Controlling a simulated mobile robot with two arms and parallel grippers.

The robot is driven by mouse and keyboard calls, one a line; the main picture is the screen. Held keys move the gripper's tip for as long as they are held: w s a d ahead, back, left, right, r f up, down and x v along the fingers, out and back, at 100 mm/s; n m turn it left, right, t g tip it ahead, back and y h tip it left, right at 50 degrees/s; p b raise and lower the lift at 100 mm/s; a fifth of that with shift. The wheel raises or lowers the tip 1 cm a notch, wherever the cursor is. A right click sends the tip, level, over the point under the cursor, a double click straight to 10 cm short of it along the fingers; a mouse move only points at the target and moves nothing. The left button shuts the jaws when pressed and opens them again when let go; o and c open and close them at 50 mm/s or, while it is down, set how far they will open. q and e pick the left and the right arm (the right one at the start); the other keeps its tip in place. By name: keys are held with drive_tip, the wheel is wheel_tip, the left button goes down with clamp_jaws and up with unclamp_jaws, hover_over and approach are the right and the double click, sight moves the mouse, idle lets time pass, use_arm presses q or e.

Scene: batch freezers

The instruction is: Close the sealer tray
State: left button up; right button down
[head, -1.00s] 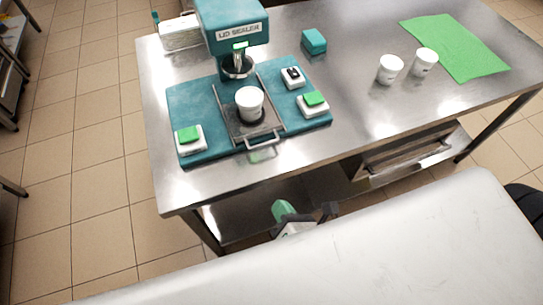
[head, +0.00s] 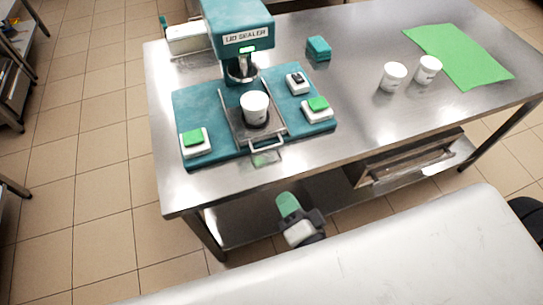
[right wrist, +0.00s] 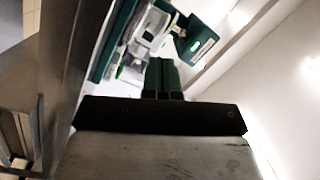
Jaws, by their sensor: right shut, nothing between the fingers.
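The teal lid sealer (head: 240,38) stands at the left of the steel table on a teal base. It also shows in the right wrist view (right wrist: 196,45), tilted. Its metal sealer tray (head: 233,119) sticks out from under the head towards the table's front edge, with a bar handle (head: 267,144) at its front. A white cup (head: 255,107) stands upright in the tray. My right gripper (head: 285,197) is in front of the table edge, below and apart from the handle. Its green fingers (right wrist: 162,74) are together and empty. My left gripper is out of view.
Green-topped button boxes (head: 195,142) (head: 318,106) and a small switch box (head: 297,83) sit on the base beside the tray. Two white cups (head: 393,76) (head: 428,69), a teal block (head: 318,48) and a green mat (head: 460,55) are to the right. Floor shows left.

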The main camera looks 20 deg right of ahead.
drive_tip(key=d+f+m+g+h, duration=0.1)
drive_tip(key=d+f+m+h, duration=0.1)
drive_tip(key=m, duration=0.5)
drive_tip(key=p, duration=0.2)
approach(261, 132)
drive_tip(key=shift+s+a, duration=0.1)
drive_tip(key=shift+a, duration=0.05)
drive_tip(key=shift+w, duration=0.55)
drive_tip(key=w+p, duration=0.2)
drive_tip(key=w, duration=0.7)
drive_tip(key=shift+a, duration=0.2)
drive_tip(key=shift+r, duration=0.1)
